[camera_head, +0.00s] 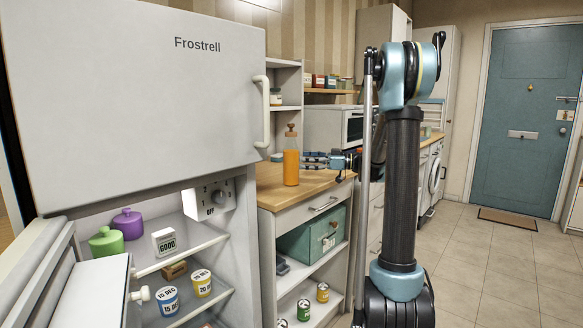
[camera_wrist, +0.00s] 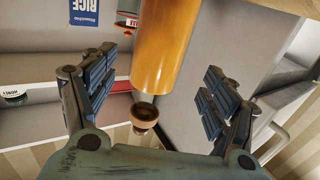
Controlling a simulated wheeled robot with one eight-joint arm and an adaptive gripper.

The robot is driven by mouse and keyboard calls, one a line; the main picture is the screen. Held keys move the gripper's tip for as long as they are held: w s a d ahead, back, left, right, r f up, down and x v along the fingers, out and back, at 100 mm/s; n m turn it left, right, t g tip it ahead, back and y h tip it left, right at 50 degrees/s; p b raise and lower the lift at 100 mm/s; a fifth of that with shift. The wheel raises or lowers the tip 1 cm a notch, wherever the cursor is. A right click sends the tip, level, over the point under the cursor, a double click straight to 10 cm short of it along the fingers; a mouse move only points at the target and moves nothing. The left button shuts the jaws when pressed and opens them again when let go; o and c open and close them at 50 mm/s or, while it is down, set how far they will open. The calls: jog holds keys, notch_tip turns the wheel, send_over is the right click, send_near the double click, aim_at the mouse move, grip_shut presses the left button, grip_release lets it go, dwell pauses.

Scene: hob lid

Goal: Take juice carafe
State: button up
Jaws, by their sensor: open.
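The juice carafe (camera_head: 291,163) stands upright on the wooden counter top (camera_head: 328,179). It is filled with orange juice and has a brown stopper. My gripper (camera_head: 308,160) is just to the right of it at about mid-height, fingers toward it. In the wrist view the carafe (camera_wrist: 165,45) appears upside down, with its stopper (camera_wrist: 143,114) toward the palm side. There my gripper (camera_wrist: 165,65) is open, with one finger on each side of the carafe's outline. Nothing is held. I cannot tell whether the fingertips reach around the carafe.
The fridge's upper door (camera_head: 135,95) with its handle is at left; its lower part is open, showing pots and tubs. A shelf unit (camera_head: 284,80) stands behind the carafe. A microwave (camera_head: 335,127) is behind my gripper. Open floor (camera_head: 500,265) lies at right.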

aim_at(291, 156)
jog(key=shift+w+a+r, duration=0.15)
jog(key=shift+w+a, duration=0.05)
jog(key=shift+a, duration=0.85)
jog(key=shift+w+a+r, duration=0.15)
jog(key=shift+w+a, duration=0.1)
jog(key=shift+a, duration=0.75)
jog(key=shift+w+a+r, duration=0.15)
jog(key=shift+w+a, duration=0.05)
jog(key=shift+a, duration=0.85)
grip_shut()
jog(key=shift+r, duration=0.1)
